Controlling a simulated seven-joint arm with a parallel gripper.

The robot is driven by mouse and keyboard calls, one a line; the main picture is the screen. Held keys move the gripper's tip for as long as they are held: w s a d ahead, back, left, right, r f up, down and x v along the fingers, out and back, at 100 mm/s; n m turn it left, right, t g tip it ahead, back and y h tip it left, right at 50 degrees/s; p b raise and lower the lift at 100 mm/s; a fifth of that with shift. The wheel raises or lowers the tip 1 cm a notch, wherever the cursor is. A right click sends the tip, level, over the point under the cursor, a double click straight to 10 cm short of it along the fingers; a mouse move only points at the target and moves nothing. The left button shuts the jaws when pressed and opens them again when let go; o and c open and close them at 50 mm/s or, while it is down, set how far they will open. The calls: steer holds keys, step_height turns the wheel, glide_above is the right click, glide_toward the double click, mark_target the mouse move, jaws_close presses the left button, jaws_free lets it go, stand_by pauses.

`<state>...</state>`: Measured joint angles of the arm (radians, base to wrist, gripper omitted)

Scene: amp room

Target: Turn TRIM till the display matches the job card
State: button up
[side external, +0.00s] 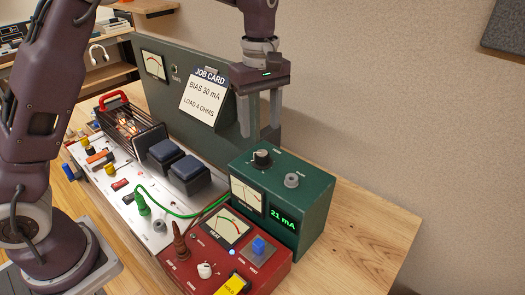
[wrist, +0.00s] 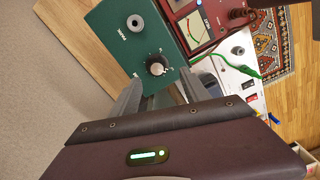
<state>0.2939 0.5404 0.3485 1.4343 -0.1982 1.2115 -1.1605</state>
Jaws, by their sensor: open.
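The job card (side external: 204,96) leans on the grey-green cabinet and reads BIAS 30 mA, LOAD 4 OHMS. The green box (side external: 316,207) has a display (side external: 283,219) reading 21 mA and a needle meter. On its top are a black knob (side external: 262,158) with a scale and a grey round fitting (side external: 291,180). My gripper (side external: 264,131) is open and empty, pointing down above the black knob. In the wrist view the black knob (wrist: 157,68) shows between the fingers, apparently clear of them.
A red unit (side external: 228,252) with a meter and blue button stands in front of the green box. A green cable (side external: 178,213) crosses the white chassis (side external: 130,190) at left. The cabinet (side external: 180,70) stands close behind my gripper. Bare table (side external: 370,225) lies at right.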

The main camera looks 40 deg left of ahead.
mark_target(264, 154)
steer(key=shift+n, duration=0.3)
steer(key=f, duration=0.8)
steer(key=shift+w+d+f, duration=0.15)
steer(key=shift+w+f, duration=0.1)
steer(key=shift+w, duration=0.15)
jaws_close()
